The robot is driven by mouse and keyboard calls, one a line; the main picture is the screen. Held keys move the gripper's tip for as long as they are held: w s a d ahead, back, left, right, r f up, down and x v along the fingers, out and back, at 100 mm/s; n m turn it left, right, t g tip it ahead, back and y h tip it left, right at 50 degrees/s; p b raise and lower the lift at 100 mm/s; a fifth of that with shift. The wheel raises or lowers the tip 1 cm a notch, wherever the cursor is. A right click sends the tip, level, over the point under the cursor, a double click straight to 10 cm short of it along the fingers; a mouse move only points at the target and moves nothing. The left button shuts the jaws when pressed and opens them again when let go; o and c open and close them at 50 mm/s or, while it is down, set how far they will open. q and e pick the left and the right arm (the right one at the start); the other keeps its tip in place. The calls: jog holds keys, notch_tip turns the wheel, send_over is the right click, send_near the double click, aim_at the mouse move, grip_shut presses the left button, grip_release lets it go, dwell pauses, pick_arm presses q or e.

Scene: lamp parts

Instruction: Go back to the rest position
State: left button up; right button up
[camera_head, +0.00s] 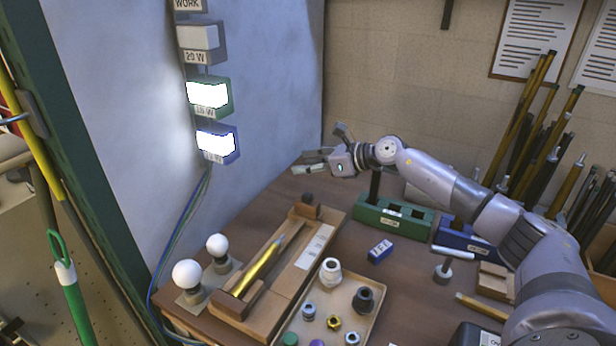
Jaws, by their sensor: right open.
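My right arm reaches in from the right over the workbench (408,282). My right gripper (338,150) is at the far end of the bench, in front of the grey panel's right edge. It is open, and I see nothing held in it. The fingers are small and partly hidden by the gripper body. My left gripper is not in view.
A green slotted block (395,219) and a blue slotted block (465,240) stand below my right arm. A tray (313,335) holds sockets and small caps. A wooden cradle (290,281) holds a brass tube (258,270). Two white bulbs (187,274) stand at left.

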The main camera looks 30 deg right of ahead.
jog(key=shift+r, duration=0.25)
dwell(0.3)
